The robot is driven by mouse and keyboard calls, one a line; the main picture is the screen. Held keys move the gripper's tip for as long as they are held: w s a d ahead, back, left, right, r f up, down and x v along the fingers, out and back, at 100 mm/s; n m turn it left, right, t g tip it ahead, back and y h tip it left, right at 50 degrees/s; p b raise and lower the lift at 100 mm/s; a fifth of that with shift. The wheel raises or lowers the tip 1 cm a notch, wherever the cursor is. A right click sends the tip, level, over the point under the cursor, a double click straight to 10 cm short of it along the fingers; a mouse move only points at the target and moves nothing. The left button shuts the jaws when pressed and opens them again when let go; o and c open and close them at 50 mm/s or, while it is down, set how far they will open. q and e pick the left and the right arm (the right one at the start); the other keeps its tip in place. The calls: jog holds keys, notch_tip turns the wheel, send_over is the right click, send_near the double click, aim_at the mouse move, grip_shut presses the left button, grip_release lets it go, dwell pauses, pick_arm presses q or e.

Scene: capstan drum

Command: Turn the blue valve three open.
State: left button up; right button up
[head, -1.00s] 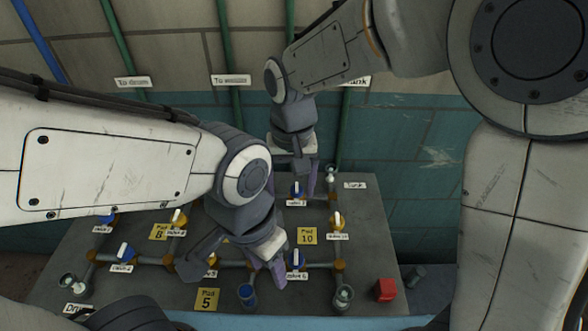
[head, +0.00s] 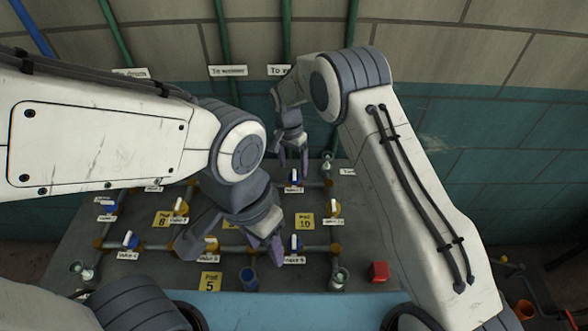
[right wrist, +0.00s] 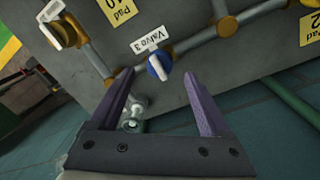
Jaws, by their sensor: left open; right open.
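Blue valve three (right wrist: 153,68) sits on a grey pipe beside its "Valve 3" label in the right wrist view. Its white handle lies roughly crosswise to the pipe and points toward the gap between my fingers. It also shows in the head view (head: 294,178), on the upper pipe at the far side of the panel. My right gripper (head: 293,167) is open above it, fingers either side of it in the picture; no contact is visible. The same gripper shows in the right wrist view (right wrist: 163,100). My left gripper (head: 264,250) is open and empty over the lower pipe.
A yellow valve (right wrist: 62,32) and a glass fitting (right wrist: 132,113) stand near valve three. Another blue valve (head: 294,242) is close to my left gripper. A red block (head: 378,271) lies at the panel's right. The tiled wall (head: 440,130) rises behind.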

aim_at(294, 174)
jog(key=shift+d+f+p, duration=0.1)
jog(key=shift+f+p, duration=0.3)
jog(key=shift+f, duration=1.45)
jog(key=shift+s, duration=0.1)
grip_shut()
